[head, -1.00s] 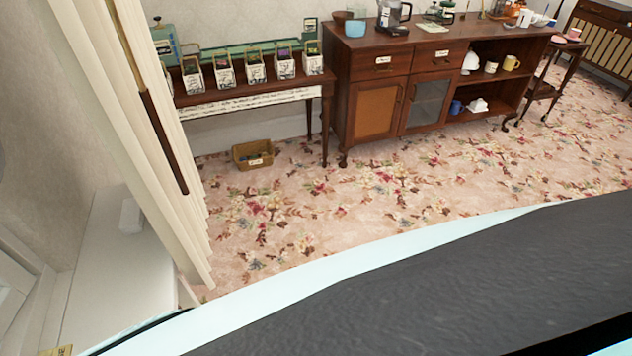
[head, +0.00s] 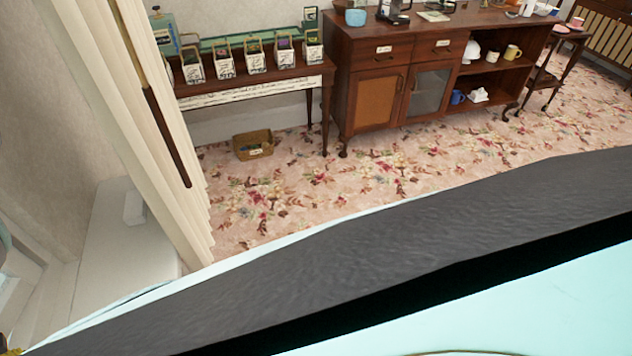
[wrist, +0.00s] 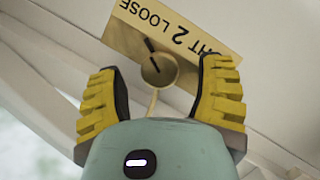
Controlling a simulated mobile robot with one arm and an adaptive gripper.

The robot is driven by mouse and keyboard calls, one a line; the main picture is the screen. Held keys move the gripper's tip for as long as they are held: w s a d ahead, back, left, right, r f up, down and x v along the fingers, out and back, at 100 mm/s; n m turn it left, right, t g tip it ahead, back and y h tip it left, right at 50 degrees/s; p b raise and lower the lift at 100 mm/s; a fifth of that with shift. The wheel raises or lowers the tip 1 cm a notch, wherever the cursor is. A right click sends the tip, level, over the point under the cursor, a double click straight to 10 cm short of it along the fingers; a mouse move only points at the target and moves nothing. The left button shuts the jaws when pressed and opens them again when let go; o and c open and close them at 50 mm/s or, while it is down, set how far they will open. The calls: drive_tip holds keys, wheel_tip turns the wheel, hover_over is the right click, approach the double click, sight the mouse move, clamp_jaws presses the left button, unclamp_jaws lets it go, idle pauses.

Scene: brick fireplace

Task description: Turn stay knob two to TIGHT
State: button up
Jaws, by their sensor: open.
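In the wrist view, stay knob two (wrist: 159,70) is a small round grey-brown knob with a dark pointer line slanting up and left. A brass-coloured label plate (wrist: 203,42) lies behind it, upside down, reading "LOOSE" on the left, "2" and a partly covered "TIGHT" on the right. My gripper (wrist: 161,68) is open, its yellow ribbed fingers on either side of the knob with gaps showing. A thin pale stem shows below the knob. Whether the fingers reach the knob's depth is unclear. The head view does not clearly show the knob.
White frame surfaces surround the plate in the wrist view. In the head view, a cream curtain (head: 120,110) hangs beside a white ledge (head: 120,245) at left. A wooden sideboard (head: 385,85), a side table (head: 250,90) and a basket (head: 252,146) stand across open carpet.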

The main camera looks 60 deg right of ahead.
drive_tip(key=shift+f, duration=0.1)
drive_tip(key=shift+c, duration=0.2)
clamp_jaws()
idle(0.5)
